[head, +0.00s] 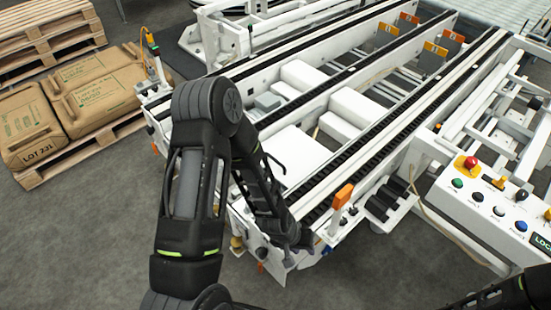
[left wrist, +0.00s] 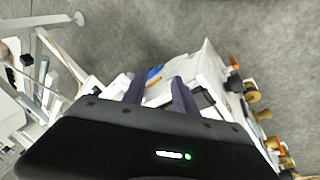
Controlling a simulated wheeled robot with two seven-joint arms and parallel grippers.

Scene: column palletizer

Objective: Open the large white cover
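A large white box-like panel (head: 288,150) lies between the black-topped rails of the white conveyor frame (head: 235,210); I cannot tell for sure whether it is the cover. My left arm reaches down to the near end of the frame. My left gripper (head: 312,245) is at the frame's near corner, low and partly hidden by my wrist. In the left wrist view, the two dark fingers of my left gripper (left wrist: 159,92) stand apart with white frame parts beyond them. I cannot tell whether they touch anything. My right gripper is out of view.
A white control panel (head: 490,205) with coloured buttons stands at the right. An orange-topped sensor post (head: 341,198) rises close to my left gripper. Brown sacks (head: 95,90) lie on a wooden pallet (head: 80,155) at the left. Grey floor (head: 80,240) is clear at the lower left.

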